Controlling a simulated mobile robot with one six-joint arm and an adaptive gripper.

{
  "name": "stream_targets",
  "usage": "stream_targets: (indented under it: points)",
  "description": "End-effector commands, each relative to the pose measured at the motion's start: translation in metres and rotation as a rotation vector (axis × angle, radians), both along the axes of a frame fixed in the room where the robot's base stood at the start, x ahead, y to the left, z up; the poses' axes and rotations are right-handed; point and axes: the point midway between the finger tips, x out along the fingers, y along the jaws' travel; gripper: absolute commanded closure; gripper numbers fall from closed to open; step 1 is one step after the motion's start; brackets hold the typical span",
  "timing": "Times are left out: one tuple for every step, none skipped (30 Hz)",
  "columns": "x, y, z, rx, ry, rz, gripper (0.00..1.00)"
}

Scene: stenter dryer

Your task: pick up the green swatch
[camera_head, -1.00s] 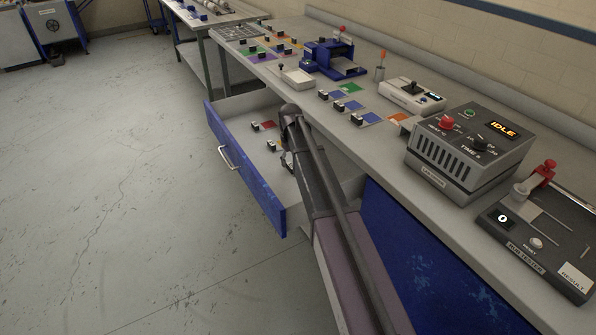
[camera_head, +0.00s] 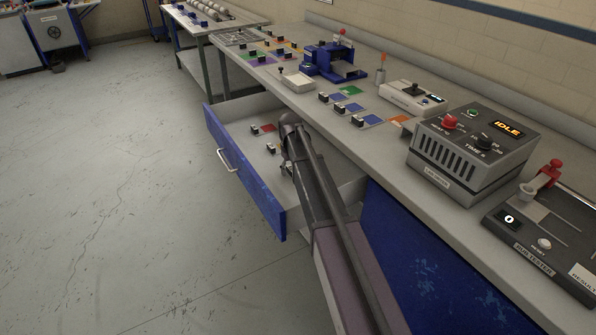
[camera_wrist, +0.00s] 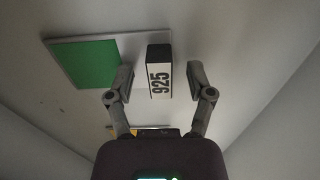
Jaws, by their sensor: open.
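In the wrist view a green swatch (camera_wrist: 84,64) lies on a pale backing on the drawer floor. A small block (camera_wrist: 159,72) labelled 925 stands at its right edge. My gripper (camera_wrist: 160,82) is open, with one finger on each side of the block; I cannot tell whether they touch it. In the head view my gripper (camera_head: 288,163) is down inside the open blue drawer (camera_head: 243,165), and my arm hides this swatch. Other green swatches (camera_head: 351,90) lie on the bench top.
A red swatch (camera_head: 268,128) and a block (camera_head: 271,148) lie in the drawer left of my arm. A yellow patch (camera_wrist: 150,130) shows near my gripper's base. The bench (camera_head: 395,145) carries a blue fixture (camera_head: 330,62), a control box (camera_head: 465,150) and several swatches. Floor at left is clear.

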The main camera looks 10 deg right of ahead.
Motion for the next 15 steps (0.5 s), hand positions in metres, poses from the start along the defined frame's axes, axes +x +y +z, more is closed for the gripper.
stream_targets:
  points:
    - [0.0000,0.0000,0.0000,0.000,0.000,0.000,0.31]
    - [0.0000,0.0000,0.0000,0.000,0.000,0.000,0.31]
    - [0.0000,0.0001,0.0000,0.000,0.000,0.000,0.37]
    - [0.0000,0.0001,0.0000,0.000,0.000,0.000,0.46]
    - [0.0000,0.0001,0.0000,0.000,0.000,0.000,0.55]
    - [0.0000,0.0001,0.0000,0.000,0.000,0.000,0.67]
    - [-0.0001,0.0002,0.0000,0.000,0.000,0.000,0.76]
    - [-0.0001,0.0002,0.0000,0.000,0.000,0.000,0.85]
    - [0.0000,0.0002,0.0000,0.000,0.000,0.000,0.97]
    - [0.0000,0.0002,0.0000,0.000,0.000,0.000,1.00]
    - [0.0000,0.0002,0.0000,0.000,0.000,0.000,1.00]
    - [0.0000,0.0002,0.0000,0.000,0.000,0.000,1.00]
    - [0.0000,0.0002,-0.0001,0.000,0.000,0.000,1.00]
    - [0.0000,0.0003,0.0000,0.000,0.000,0.000,1.00]
    - [0.0000,0.0003,0.0000,0.000,0.000,0.000,1.00]
